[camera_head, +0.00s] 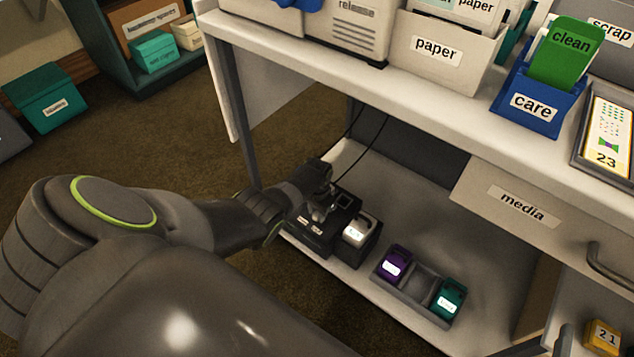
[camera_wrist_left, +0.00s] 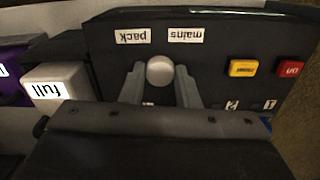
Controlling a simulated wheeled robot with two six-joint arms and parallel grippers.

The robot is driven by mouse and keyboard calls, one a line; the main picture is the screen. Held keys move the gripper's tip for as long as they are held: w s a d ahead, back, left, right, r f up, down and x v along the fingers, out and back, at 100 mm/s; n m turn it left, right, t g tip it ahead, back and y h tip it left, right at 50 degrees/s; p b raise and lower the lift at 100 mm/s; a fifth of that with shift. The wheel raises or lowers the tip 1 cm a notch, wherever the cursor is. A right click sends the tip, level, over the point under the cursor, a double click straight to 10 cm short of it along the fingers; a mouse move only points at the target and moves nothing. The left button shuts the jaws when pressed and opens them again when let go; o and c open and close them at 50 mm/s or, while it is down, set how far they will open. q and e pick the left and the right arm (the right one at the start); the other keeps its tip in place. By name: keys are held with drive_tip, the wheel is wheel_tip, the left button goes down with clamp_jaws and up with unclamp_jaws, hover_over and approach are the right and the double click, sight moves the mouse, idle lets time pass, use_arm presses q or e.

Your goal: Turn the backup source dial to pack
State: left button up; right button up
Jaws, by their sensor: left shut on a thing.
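The black backup unit (camera_head: 313,240) stands on the low shelf under the counter. In the left wrist view its panel (camera_wrist_left: 210,62) shows "pack" (camera_wrist_left: 130,36) and "mains" (camera_wrist_left: 185,35) labels, upside down. The round pale dial (camera_wrist_left: 159,71) sits below these labels, roughly between them. My left gripper (camera_head: 320,208) reaches down to the unit; in the wrist view its two fingers (camera_wrist_left: 160,86) are shut on the dial, one each side. I cannot tell which label the dial points to. My right gripper is not in view.
A yellow button (camera_wrist_left: 242,68) and a red button (camera_wrist_left: 290,68) are on the same panel. A pale "full" pack (camera_head: 358,230) sits beside the unit. A tray (camera_head: 408,292) holds a purple pack (camera_head: 393,262) and a teal pack (camera_head: 447,299). The counter edge (camera_head: 400,110) overhangs the shelf.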

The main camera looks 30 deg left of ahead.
use_arm(q)
drive_tip(key=shift+n, duration=0.6)
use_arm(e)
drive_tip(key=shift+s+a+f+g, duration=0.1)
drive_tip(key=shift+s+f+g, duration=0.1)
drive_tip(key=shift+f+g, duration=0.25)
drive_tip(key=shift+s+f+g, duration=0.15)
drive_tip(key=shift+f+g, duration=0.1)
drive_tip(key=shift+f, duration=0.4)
use_arm(q)
drive_tip(key=o, duration=1)
drive_tip(key=shift+c, duration=0.2)
